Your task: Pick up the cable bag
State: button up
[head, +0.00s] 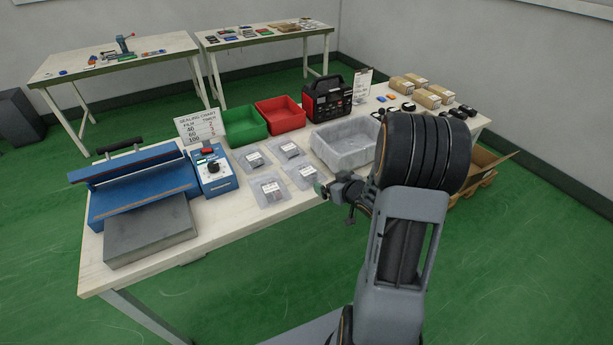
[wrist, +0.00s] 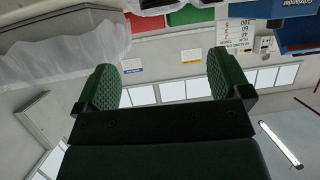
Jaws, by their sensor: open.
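Several flat clear bags with small contents lie on the pale table in the head view: one at front (head: 270,190), one to its right (head: 303,175), and two behind, left (head: 254,159) and right (head: 289,149). I cannot tell which is the cable bag. My gripper (head: 322,190) is just right of the front-right bag, near the table's front edge, apparently above it. In the wrist view my gripper (wrist: 163,75) has its two green padded fingers wide apart with nothing between them.
A translucent grey bin (head: 345,150) stands right of the bags. Green (head: 243,126) and red (head: 280,116) bins and a black-red power station (head: 327,98) stand behind. A blue sealer (head: 140,185) and its control box (head: 212,174) are left. Cardboard boxes (head: 428,98) are far right.

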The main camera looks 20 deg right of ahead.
send_near(306, 169)
jog(key=shift+w+a+f, duration=0.2)
jog(key=shift+w+f, duration=0.3)
jog(key=shift+f, duration=0.15)
jog(key=shift+r+x, duration=0.2)
jog(key=shift+x, duration=3)
jog(key=shift+w, duration=0.1)
jog(key=shift+c, duration=0.2)
jog(key=c, duration=1)
jog(key=shift+r, duration=0.15)
